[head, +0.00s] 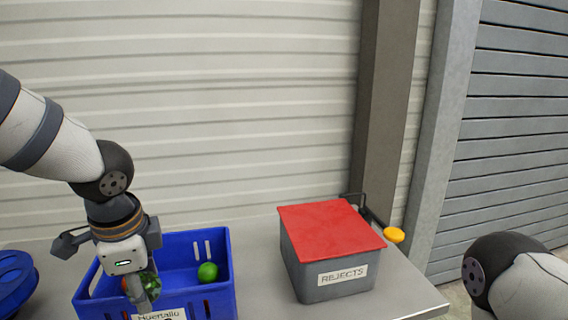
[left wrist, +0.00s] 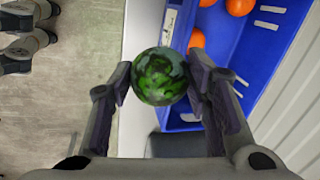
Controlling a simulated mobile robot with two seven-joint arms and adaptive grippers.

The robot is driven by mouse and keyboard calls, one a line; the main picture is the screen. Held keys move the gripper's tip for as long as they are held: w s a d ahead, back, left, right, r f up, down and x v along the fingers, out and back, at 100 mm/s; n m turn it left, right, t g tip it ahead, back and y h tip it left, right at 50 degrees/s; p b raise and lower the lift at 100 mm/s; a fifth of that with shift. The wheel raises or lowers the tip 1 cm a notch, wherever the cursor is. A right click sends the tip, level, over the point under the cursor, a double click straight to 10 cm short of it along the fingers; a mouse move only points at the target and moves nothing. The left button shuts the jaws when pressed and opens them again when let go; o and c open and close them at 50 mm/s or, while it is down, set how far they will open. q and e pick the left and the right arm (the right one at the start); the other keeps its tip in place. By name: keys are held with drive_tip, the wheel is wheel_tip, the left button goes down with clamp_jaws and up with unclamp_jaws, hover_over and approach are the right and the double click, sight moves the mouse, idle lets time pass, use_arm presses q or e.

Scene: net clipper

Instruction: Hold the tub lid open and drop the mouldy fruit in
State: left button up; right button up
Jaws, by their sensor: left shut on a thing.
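My left gripper (head: 140,290) is shut on a round, mottled dark green fruit (left wrist: 160,76), which looks mouldy. The left wrist view shows the fruit between both fingers (left wrist: 160,88). In the head view the gripper is at the blue crate (head: 190,302), and the fruit is partly hidden by it. A grey tub (head: 303,270) labelled REJECTS stands on the table to the right. Its red lid (head: 330,226) lies flat and closed on top. My right gripper is out of view; only part of my right arm shows at the lower right.
A green fruit (head: 207,272) lies in the crate; the wrist view shows orange fruits (left wrist: 238,6) there. A dark bar and a yellow-orange knob (head: 394,235) are behind the tub. Blue round object (head: 14,284) at far left. The table (head: 258,262) is clear between crate and tub.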

use_arm(q)
drive_tip(key=s+d+f+n+g, duration=0.1)
drive_tip(key=s+d+f+n, duration=0.1)
drive_tip(key=s+n, duration=0.3)
drive_tip(key=s+d+f+n+g+y, duration=0.1)
drive_tip(key=s+d+f+n, duration=0.2)
drive_tip(key=n, duration=0.5)
drive_tip(key=shift+s+f+g+y, duration=0.3)
drive_tip(key=shift+s+f, duration=0.55)
drive_tip(key=shift+s, duration=0.3)
